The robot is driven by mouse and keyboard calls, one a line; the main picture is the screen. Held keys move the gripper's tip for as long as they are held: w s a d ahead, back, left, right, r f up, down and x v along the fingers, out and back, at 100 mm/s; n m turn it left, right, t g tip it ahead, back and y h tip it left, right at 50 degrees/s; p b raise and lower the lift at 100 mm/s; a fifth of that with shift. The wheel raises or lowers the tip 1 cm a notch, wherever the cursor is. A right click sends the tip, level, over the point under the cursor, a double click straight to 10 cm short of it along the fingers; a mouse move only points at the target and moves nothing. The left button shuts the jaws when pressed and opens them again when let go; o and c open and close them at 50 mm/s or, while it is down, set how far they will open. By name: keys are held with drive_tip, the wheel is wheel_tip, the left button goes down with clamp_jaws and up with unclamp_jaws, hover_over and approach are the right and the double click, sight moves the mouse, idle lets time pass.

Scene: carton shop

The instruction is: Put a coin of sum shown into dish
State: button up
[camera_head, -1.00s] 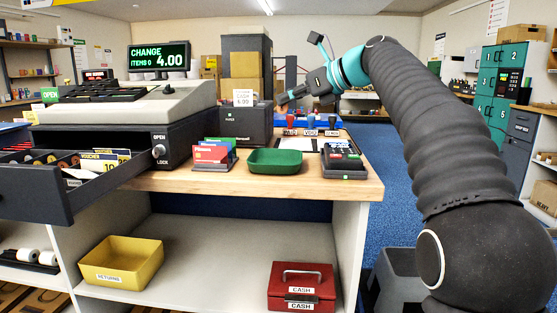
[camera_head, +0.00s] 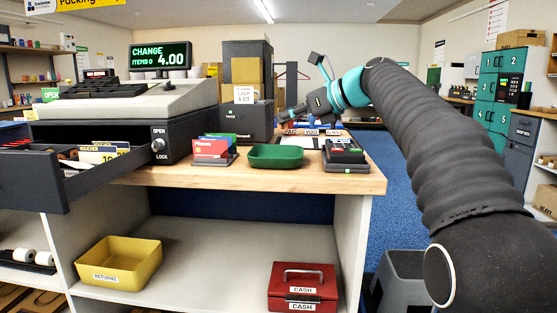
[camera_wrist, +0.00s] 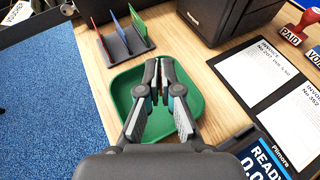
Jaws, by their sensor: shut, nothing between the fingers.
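The register display (camera_head: 160,56) reads CHANGE 4.00, ITEMS 0. The cash drawer (camera_head: 95,180) is open at the left, with voucher slips (camera_head: 100,153) standing in it; I cannot make out any coin in it. The green dish (camera_head: 275,156) sits on the wooden counter. My gripper (camera_head: 287,112) is above the counter, behind the dish in the head view. In the wrist view my gripper (camera_wrist: 158,66) is shut and empty, pointing down over the green dish (camera_wrist: 124,92). The fingers hide part of the dish's inside; no coin shows in the visible part.
A card holder (camera_head: 213,151) stands left of the dish, a card terminal (camera_head: 345,155) right. Papers and stamps (camera_wrist: 290,33) lie beyond. A dark box (camera_head: 245,120) stands behind. A yellow returns tray (camera_head: 118,262) and red cash box (camera_head: 302,287) are on the lower shelf.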

drive_tip(key=o, duration=0.6)
drive_tip(key=v, duration=1.2)
drive_tip(key=s+d+f+n+h, duration=0.3)
drive_tip(key=s+f+n, duration=0.5)
drive_tip(key=f, duration=0.5)
drive_tip(key=s+d+f+n+h, duration=0.2)
drive_tip(key=s+f+n+h, duration=0.3)
drive_tip(key=s+f, duration=0.8)
drive_tip(key=s+d+f+n+g+h, duration=0.1)
drive_tip(key=s+d+f+n+h, duration=0.2)
drive_tip(key=s+f+n, duration=0.7)
drive_tip(key=shift+s+d+f+n+h, duration=0.1)
drive_tip(key=shift+s+f+n+h, duration=0.05)
drive_tip(key=shift+f, duration=0.4)
drive_tip(key=shift+s+d+f+n+h, duration=0.1)
drive_tip(key=shift+s+d+f, duration=0.05)
drive_tip(key=shift+f, duration=0.35)
drive_tip(key=shift+s+d+f+n+h, duration=0.1)
drive_tip(key=shift+s+f+n+h, duration=0.05)
drive_tip(key=shift+f, duration=0.4)
